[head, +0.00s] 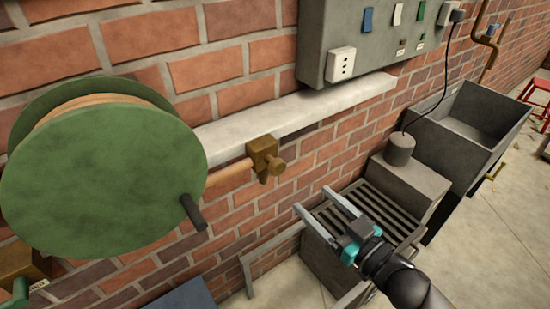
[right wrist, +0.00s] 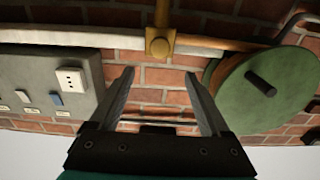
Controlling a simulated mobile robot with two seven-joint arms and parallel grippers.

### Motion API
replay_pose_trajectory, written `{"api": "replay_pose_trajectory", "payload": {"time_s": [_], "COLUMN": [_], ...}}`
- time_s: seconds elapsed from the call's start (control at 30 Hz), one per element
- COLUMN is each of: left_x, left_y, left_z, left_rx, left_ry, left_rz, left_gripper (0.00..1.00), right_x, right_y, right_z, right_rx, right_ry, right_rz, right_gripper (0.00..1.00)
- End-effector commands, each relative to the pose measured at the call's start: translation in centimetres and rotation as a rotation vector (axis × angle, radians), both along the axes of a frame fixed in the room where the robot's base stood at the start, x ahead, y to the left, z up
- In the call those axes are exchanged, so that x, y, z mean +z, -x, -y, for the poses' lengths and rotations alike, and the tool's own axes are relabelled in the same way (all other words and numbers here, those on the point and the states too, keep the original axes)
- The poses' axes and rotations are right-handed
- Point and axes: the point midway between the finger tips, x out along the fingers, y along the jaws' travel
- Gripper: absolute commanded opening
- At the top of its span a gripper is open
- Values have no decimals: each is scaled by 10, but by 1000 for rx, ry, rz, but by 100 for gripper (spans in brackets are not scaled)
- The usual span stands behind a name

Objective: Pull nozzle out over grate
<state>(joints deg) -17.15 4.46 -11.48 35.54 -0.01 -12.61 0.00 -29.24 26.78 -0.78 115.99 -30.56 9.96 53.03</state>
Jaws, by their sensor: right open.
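The brass nozzle (head: 265,158) is a block with a round knob, at the end of a short tan hose or pipe beside the green reel (head: 100,180). It also shows in the right wrist view (right wrist: 159,46), just beyond my fingertips. The dark slatted grate (head: 385,212) lies on a grey box at the lower right of the nozzle. My right gripper (head: 311,199) is open and empty, its fingers pointing toward the wall below the nozzle and apart from it. My left gripper is not in view.
A pale ledge (head: 290,112) runs along the brick wall above the nozzle, under a grey socket panel (head: 385,35). A grey block with a corded cylinder (head: 400,149) stands behind the grate. A dark trough (head: 470,125) is farther right. Open floor lies at right.

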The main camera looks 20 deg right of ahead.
Motion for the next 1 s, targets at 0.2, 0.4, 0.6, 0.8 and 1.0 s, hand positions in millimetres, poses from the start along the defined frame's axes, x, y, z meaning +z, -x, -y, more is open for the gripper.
{"api": "replay_pose_trajectory", "payload": {"time_s": [0.2,0.4,0.6,0.8,1.0], "left_x": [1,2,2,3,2], "left_y": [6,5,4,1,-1], "left_z": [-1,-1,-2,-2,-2], "left_rx": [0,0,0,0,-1], "left_ry": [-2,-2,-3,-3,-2], "left_rz": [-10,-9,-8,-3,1], "left_gripper": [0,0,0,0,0], "right_x": [1,0,0,0,-1], "right_y": [-27,-53,-79,-105,-125], "right_z": [-9,-18,-28,-37,-44], "right_rx": [-1,-2,-3,-2,-3], "right_ry": [1,2,1,0,0], "right_rz": [3,2,1,1,-1], "right_gripper": [81,81,81,81,81]}}
